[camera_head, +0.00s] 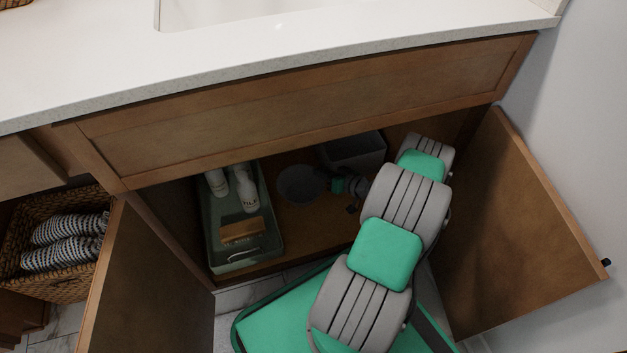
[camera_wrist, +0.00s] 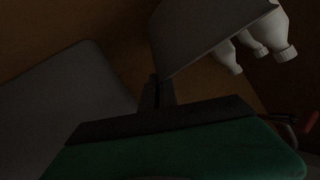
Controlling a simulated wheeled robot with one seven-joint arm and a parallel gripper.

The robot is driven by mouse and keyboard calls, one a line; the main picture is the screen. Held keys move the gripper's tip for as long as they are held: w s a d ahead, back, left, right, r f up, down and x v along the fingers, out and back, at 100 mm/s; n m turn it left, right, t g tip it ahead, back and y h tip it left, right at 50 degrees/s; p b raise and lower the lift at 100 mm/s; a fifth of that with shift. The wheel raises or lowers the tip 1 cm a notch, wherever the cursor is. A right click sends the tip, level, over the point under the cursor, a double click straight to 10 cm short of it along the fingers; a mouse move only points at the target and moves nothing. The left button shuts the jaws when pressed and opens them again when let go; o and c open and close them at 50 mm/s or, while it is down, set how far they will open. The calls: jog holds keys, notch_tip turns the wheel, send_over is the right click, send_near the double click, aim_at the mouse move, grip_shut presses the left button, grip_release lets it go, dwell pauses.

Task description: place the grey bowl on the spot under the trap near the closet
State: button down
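The grey bowl (camera_head: 298,186) is inside the open sink cabinet, between the green tray and the grey bin. My gripper (camera_head: 328,178) reaches in from the right and meets the bowl's right rim. In the wrist view, my gripper's dark fingers (camera_wrist: 157,93) are close together on the edge of a grey wall, which looks like the bowl (camera_wrist: 205,35). I cannot tell whether the bowl touches the cabinet floor. The trap is hidden behind the counter front, and the spot under it cannot be made out.
A green tray (camera_head: 215,255) with white bottles and a tan item stands left of the bowl. A grey bin (camera_head: 358,150) stands behind my gripper. Open doors (camera_head: 150,285) (camera_head: 515,225) flank the cabinet. A wicker basket (camera_head: 60,290) with striped towels is far left.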

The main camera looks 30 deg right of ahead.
jog(key=f+b, duration=0.1)
jog(key=f, duration=0.1)
jog(key=f+b, duration=0.1)
jog(key=f, duration=0.1)
jog(key=shift+w+b, duration=0.4)
jog(key=shift+r, duration=0.15)
jog(key=c, duration=2.1)
grip_release()
jog(key=o, duration=0.5)
jog(key=shift+c, duration=0.2)
jog(key=shift+s+d+r+p, duration=0.1)
jog(key=shift+s+p, duration=0.05)
jog(key=shift+p, duration=0.2)
jog(key=p+v, duration=0.2)
jog(key=v, duration=0.5)
jog(key=shift+p, duration=0.4)
